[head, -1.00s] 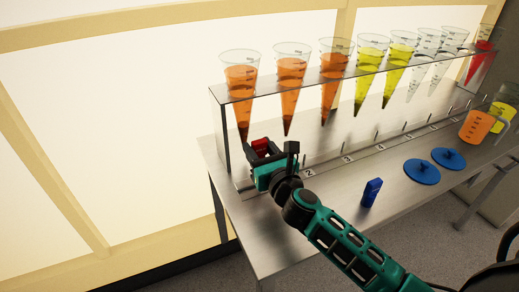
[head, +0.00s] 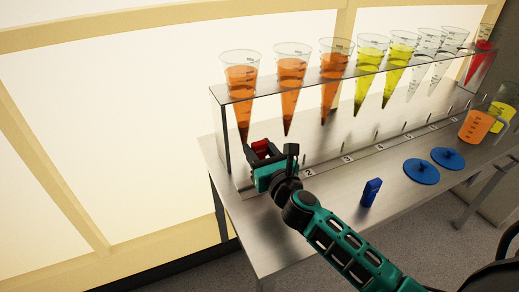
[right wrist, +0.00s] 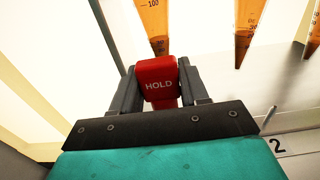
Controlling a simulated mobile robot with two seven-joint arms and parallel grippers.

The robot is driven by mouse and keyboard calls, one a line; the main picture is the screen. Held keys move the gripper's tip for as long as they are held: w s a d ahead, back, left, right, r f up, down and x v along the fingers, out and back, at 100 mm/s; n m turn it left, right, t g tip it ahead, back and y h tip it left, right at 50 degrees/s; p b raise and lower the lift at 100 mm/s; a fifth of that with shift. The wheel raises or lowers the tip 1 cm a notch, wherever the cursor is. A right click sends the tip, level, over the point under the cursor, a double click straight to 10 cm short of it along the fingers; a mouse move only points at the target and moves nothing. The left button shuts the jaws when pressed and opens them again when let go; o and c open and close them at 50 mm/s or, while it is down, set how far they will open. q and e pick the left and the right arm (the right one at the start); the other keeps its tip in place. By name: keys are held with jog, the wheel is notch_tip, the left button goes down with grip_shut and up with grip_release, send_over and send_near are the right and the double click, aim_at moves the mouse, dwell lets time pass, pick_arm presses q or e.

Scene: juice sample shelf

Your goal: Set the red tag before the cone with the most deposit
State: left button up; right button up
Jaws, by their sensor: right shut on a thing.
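My right gripper (head: 272,155) is shut on the red tag (head: 260,148), at the left end of the shelf below the first cone. In the right wrist view the red tag (right wrist: 158,84) reads "HOLD" and sits upright between the two fingers (right wrist: 158,88). The row of cones hangs in the steel rack: orange cones (head: 241,90), (head: 290,80) and (head: 331,75) on the left, yellow cones (head: 368,70) and (head: 397,65), clear cones (head: 423,60), and a red cone (head: 480,62) at the far right. Dark deposit shows in some tips; amounts are hard to compare. My left gripper is not in view.
Two blue lids (head: 421,171) and an orange jug (head: 475,125) are to the right, with a yellow jug (head: 503,113) behind. Number labels (head: 347,159) run along the rack's front. The front table area is partly clear.

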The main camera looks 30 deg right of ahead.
jog(key=shift+f+b, duration=0.35)
jog(key=shift+f, duration=0.2)
jog(key=shift+f+b, duration=0.4)
jog(key=shift+f, duration=0.05)
jog(key=shift+f, duration=0.1)
dwell(0.5)
jog(key=shift+f+b, duration=0.45)
jog(key=shift+f, duration=0.25)
jog(key=o, duration=1.1)
